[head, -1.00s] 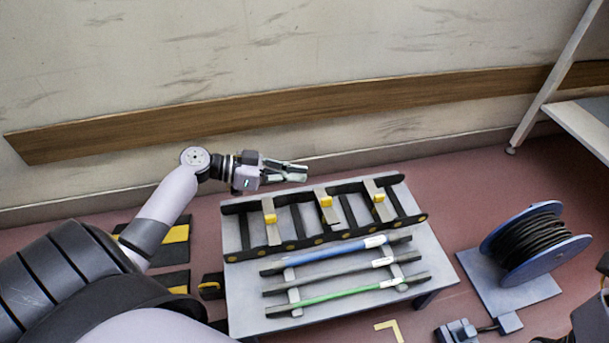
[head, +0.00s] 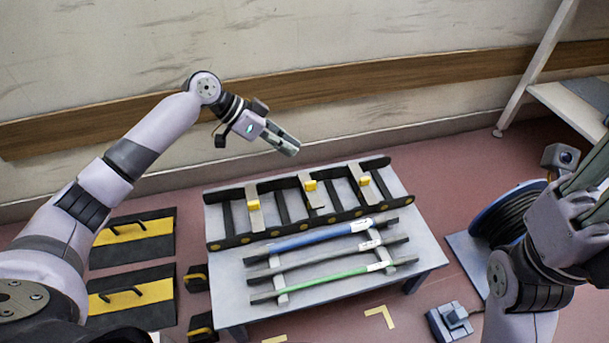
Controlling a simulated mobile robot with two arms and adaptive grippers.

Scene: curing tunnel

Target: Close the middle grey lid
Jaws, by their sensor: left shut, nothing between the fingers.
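The grey table (head: 330,313) carries a black ladder-like tray (head: 290,230). Three grey lids with yellow grips lie across it. The middle grey lid (head: 314,201) has its yellow grip (head: 310,185) near its upper end; I cannot tell how far it stands open. The left grey lid (head: 255,217) and the right grey lid (head: 358,171) flank it. My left gripper (head: 288,145) is shut and empty, above and behind the tray, apart from the middle lid. My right gripper (head: 590,170) is at the right edge, partly cut off, far from the lids; its jaws are unclear.
Blue (head: 320,236), grey (head: 325,259) and green-marked bars (head: 335,281) lie in front of the tray. Black-and-yellow panels (head: 130,238) lie on the floor at left. A cable reel (head: 505,215) stands at right, partly behind my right arm. A wall with a wooden rail (head: 380,87) is behind.

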